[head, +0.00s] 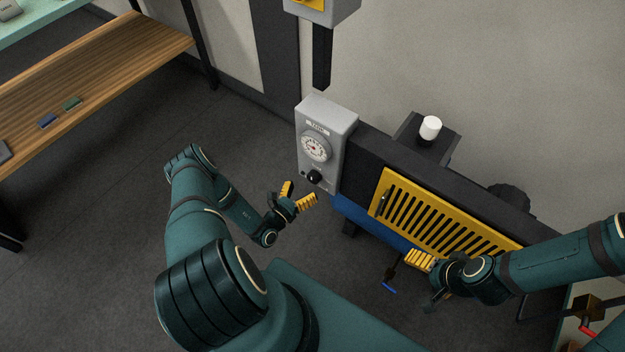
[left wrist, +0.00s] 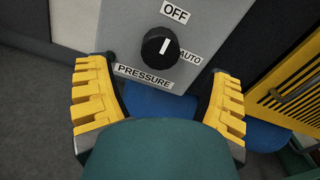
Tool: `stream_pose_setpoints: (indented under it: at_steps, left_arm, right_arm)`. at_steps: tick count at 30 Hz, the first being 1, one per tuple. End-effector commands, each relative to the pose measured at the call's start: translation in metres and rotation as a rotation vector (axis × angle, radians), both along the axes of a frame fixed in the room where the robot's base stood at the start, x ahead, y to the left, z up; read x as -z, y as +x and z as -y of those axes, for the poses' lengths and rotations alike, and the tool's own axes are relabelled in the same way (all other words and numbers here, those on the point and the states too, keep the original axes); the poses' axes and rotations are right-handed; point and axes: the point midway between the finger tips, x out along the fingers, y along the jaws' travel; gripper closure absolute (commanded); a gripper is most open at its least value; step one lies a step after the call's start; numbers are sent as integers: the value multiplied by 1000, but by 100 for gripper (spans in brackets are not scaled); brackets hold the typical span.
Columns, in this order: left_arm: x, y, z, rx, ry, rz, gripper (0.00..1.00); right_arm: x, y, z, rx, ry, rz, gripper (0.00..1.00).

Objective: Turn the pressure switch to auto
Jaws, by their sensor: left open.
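The pressure switch is a round black knob (head: 314,177) low on the front of a grey box (head: 327,135) with a gauge above it. In the left wrist view the knob (left wrist: 160,46) has a white mark pointing up toward the OFF label (left wrist: 175,11). The AUTO label (left wrist: 190,57) is at its right and the PRESSURE label (left wrist: 144,76) is below. My left gripper (head: 299,196) is open and empty, apart from the knob and facing it, its yellow fingers on either side in the wrist view. My right gripper (head: 420,260) is near the yellow grille; its finger gap is unclear.
A yellow slotted grille (head: 440,215) on a dark machine is right of the box. A blue-handled valve (head: 390,287) is below it. A wooden shelf (head: 90,85) stands at the left. The floor (head: 120,190) between is clear.

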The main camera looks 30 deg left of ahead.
Motion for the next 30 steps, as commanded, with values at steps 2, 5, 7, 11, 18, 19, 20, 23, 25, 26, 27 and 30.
stream_pose_setpoints:
  at_steps: [2,5,7,11,18,19,20,23,25,26,27,30]
  left_arm:
    - [1,17,2,2,1,4,19]
    - [1,32,3,2,0,1,19]
    - [1,41,4,2,1,3,19]
    - [0,52,5,2,0,1,19]
    - [0,57,5,1,-1,0,19]
    - [0,57,5,1,-1,0,19]
    - [0,57,5,1,-1,0,19]
    - [0,57,5,1,-1,0,23]
    - [0,57,5,1,-1,0,47]
    - [0,57,5,1,-1,0,58]
    - [0,57,5,1,-1,0,72]
    - [0,57,5,1,-1,0,88]
  right_arm:
    - [4,1,0,1,0,2,10]
    - [7,1,0,1,0,3,10]
    - [9,2,0,1,0,4,10]
    - [11,2,0,2,-1,5,10]
    - [11,2,0,1,-1,6,10]
    - [11,2,0,1,-1,6,10]
    - [11,2,0,2,-1,6,10]
    - [11,2,0,2,-1,6,10]
    - [11,2,0,2,-1,6,10]
    - [11,2,0,2,-1,6,10]
    - [11,2,0,2,-1,6,10]
    - [11,2,0,2,-1,5,10]
